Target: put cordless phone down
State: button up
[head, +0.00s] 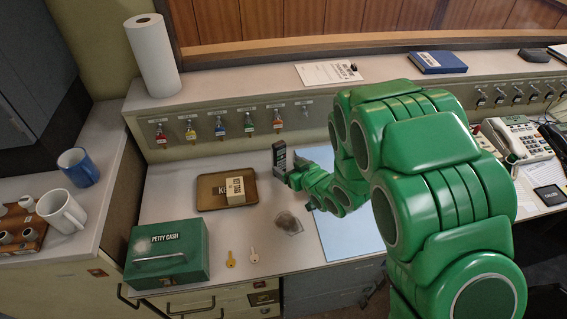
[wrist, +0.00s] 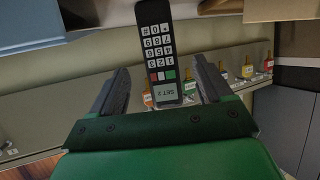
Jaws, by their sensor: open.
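The dark cordless phone (head: 279,156) stands roughly upright at the fingertips of my gripper (head: 293,178), near the tray and the hook panel. In the wrist view the phone (wrist: 157,45) shows its keypad and a "SET 2" label, with its labelled end between the two fingers. My gripper (wrist: 161,70) is open, with a gap showing on each side of the phone. I cannot tell whether the phone rests on the desk; its lower end is partly hidden by my gripper in the head view.
A brown tray (head: 209,201) with a small box (head: 240,190) lies left of my gripper. Coloured key tags hang behind. A desk telephone (head: 519,138) stands at the right.

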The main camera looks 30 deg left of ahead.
jog(key=shift+v, duration=1.75)
